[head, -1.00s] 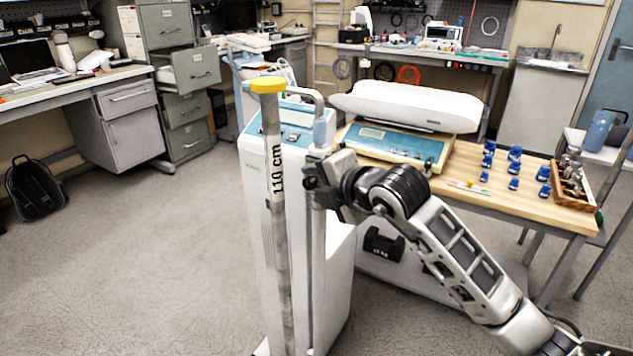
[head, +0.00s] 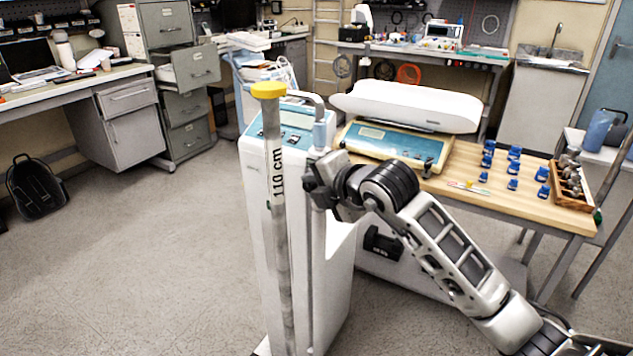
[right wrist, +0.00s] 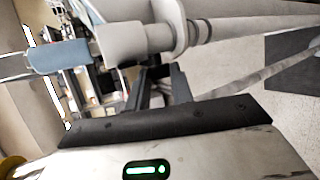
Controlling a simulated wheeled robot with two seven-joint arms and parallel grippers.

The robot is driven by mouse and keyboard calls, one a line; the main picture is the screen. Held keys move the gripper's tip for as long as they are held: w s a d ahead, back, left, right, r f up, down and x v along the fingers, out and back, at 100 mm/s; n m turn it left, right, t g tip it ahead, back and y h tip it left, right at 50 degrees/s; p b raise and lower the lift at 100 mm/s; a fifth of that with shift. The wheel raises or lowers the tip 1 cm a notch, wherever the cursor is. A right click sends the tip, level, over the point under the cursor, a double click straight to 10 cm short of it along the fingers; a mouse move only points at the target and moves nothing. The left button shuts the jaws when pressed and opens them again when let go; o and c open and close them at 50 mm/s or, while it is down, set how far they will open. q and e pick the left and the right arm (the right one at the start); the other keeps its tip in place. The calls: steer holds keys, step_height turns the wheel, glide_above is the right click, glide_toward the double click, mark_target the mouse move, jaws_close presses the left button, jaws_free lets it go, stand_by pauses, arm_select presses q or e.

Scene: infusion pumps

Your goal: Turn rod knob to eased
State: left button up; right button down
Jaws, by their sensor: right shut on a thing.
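A tall grey rod (head: 283,245) marked "110 cm" with a yellow cap (head: 268,90) stands upright in front of the white scale column (head: 258,190). A second, thinner post (head: 318,245) stands just right of it. My right gripper (head: 313,180) is at this post, below a blue-grey sleeve (head: 320,134). It is shut on a small part there, which I take to be the rod knob; the knob itself is mostly hidden. In the right wrist view my dark fingers (right wrist: 160,85) close just below a pale collar (right wrist: 145,38). My left gripper is not in view.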

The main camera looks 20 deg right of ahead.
arm_select(q)
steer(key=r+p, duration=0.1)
steer(key=p, duration=0.2)
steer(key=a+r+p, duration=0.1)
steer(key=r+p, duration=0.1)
steer(key=p, duration=0.1)
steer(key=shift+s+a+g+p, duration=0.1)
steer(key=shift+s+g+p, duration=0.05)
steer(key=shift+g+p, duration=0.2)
arm_select(e)
steer(key=g+h, duration=0.1)
steer(key=n+g+h, duration=0.1)
steer(key=g, duration=0.1)
steer(key=r+g+h, duration=0.1)
steer(key=shift+w+a+g, duration=0.25)
steer(key=shift+w+g, duration=0.1)
steer(key=shift+g, duration=0.05)
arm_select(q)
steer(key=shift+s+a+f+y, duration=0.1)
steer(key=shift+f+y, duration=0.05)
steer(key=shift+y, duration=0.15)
arm_select(e)
steer(key=c, duration=1.2)
jaws_free()
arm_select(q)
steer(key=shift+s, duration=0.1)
